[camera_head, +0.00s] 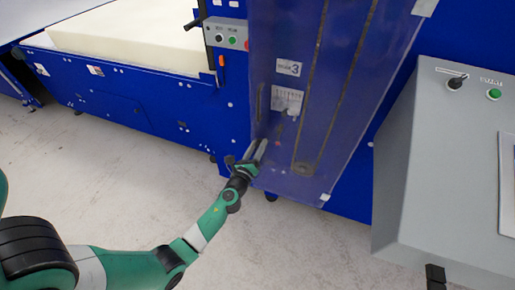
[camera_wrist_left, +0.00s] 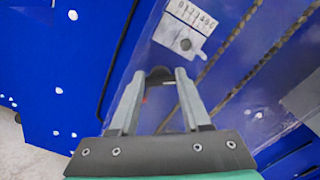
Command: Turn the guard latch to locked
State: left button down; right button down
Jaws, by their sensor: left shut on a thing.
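The clear guard (camera_head: 340,85) is down over the chain side of the blue machine. My left gripper (camera_head: 261,148) is at the lower left edge of the guard. In the left wrist view its two grey fingers (camera_wrist_left: 160,78) are shut on a small dark rounded part, which I take to be the guard latch (camera_wrist_left: 159,73). The fingers hide most of the latch, so its turned position cannot be told. In the head view the latch cannot be made out behind the fingertips. My right gripper is not in view.
A dark handle (camera_head: 260,102) sits on the guard above my gripper. A white scale label (camera_head: 288,100) shows behind the guard. A grey control console (camera_head: 430,170) stands at right, and a foam block (camera_head: 135,35) lies at upper left. The floor (camera_head: 130,175) is clear.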

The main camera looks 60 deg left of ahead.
pick_arm(q)
jog(key=n+b, duration=0.1)
jog(key=n, duration=0.2)
jog(key=n+b, duration=0.1)
jog(key=n, duration=0.2)
jog(key=shift+f+n, duration=0.2)
jog(key=shift+n, duration=0.1)
jog(key=n+b, duration=0.2)
jog(key=n, duration=0.2)
jog(key=shift+n, duration=0.3)
jog(key=shift+c, duration=1.8)
grip_release()
jog(key=shift+s, duration=0.1)
jog(key=v, duration=1.1)
jog(key=shift+s, duration=0.2)
